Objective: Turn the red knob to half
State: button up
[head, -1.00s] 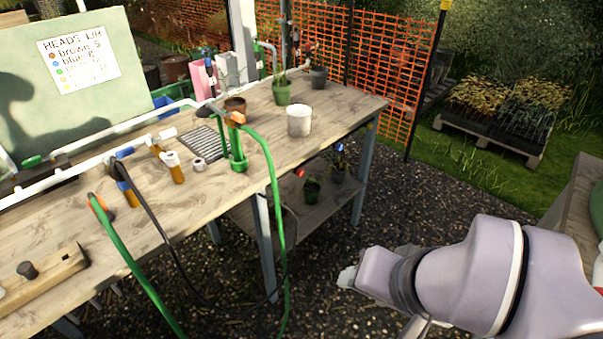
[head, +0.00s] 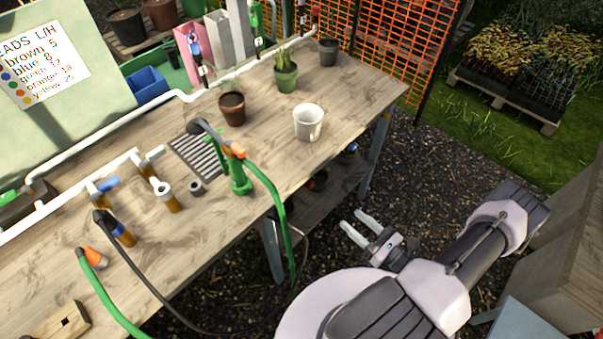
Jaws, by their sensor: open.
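A small red knob (head: 316,13) shows at the top of the head view, on the upright end of the white pipe (head: 275,50) along the back of the bench. It is small, and I cannot read its setting. A green-handled valve (head: 257,14) and a blue-handled valve (head: 194,43) stand further left, with white tags by the pipe. My gripper (head: 352,220) is open and empty, off the front edge of the bench and below the knob in the picture. It is well apart from the knob.
The wooden bench (head: 365,90) carries a white mug (head: 308,122), a brown pot (head: 232,108), a potted plant (head: 287,76) and a dark pot (head: 328,52). A green hose (head: 270,190) hangs over the front edge. Orange netting (head: 400,45) stands behind.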

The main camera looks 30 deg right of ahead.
aim_at(312, 186)
jog(key=b+x, duration=0.1)
jog(key=x, duration=0.7)
jog(key=b+x, duration=0.2)
jog(key=x, duration=0.6)
jog(key=shift+w+a, duration=0.1)
jog(key=shift+a, duration=0.2)
grip_shut()
